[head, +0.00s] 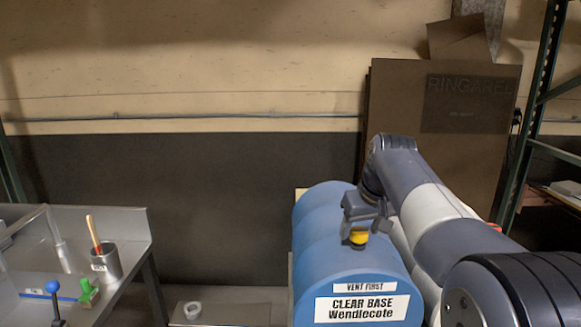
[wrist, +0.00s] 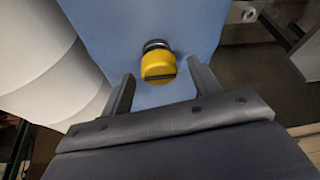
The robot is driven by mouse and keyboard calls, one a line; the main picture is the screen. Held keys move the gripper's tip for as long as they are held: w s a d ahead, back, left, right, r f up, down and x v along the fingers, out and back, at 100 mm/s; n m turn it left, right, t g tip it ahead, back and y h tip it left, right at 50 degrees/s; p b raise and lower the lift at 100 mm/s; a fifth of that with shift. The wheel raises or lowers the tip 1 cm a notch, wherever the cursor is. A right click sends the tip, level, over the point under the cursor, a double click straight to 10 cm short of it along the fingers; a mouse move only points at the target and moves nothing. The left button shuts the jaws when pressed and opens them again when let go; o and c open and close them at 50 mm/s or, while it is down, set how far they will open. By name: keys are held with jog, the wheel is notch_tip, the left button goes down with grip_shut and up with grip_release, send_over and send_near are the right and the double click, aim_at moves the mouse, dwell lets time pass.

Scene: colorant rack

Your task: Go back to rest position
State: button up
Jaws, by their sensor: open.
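My gripper (wrist: 160,92) is open in the wrist view, its two fingers apart with nothing between them that I can see held. A yellow cap on a black neck (wrist: 159,66) stands out from the blue drum just beyond the fingertips. In the head view my gripper (head: 366,221) hangs over the front of the blue drum (head: 325,262), close to the yellow cap (head: 358,237). Whether a finger touches the cap cannot be told.
White drums (wrist: 40,50) lie beside the blue one. At the left stands a grey metal bench (head: 120,235) with a cup (head: 106,263) holding a wooden-handled tool, and blue and green fittings. Brown cardboard (head: 400,110) leans on the wall, beside a green rack post (head: 530,110).

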jog(key=shift+f+n+y+b, duration=0.1)
jog(key=shift+n+y+b, duration=0.35)
jog(key=shift+n, duration=0.45)
jog(key=shift+v, duration=1.15)
